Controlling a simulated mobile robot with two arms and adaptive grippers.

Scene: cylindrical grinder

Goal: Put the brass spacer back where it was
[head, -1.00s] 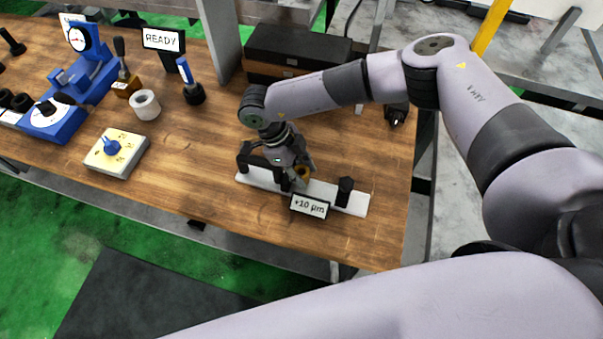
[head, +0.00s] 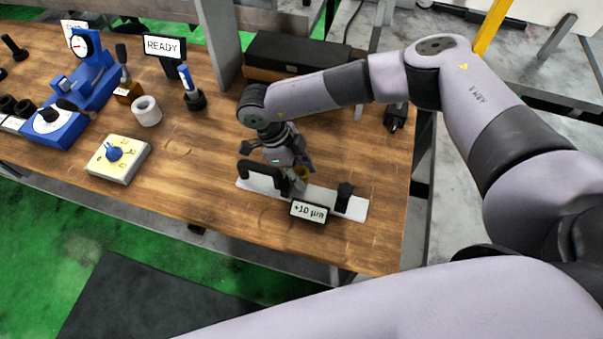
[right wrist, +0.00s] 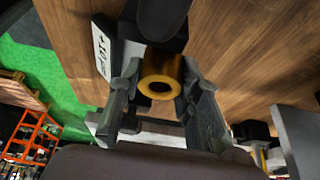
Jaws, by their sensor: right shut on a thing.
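The brass spacer (right wrist: 159,84) is a short gold ring held between the two fingers of my right gripper (right wrist: 160,100) in the right wrist view. In the head view the spacer (head: 301,173) shows small beside the fingers of my right gripper (head: 295,178). The gripper is over the white gauge base (head: 352,207), between a black bracket (head: 262,168) and a black post (head: 343,196). In the wrist view a dark rounded part stands close beyond the spacer; I cannot tell whether they touch. My left gripper is not in view.
A "+10 µm" display (head: 309,212) stands at the front of the gauge base. The wooden bench (head: 200,170) between is clear.

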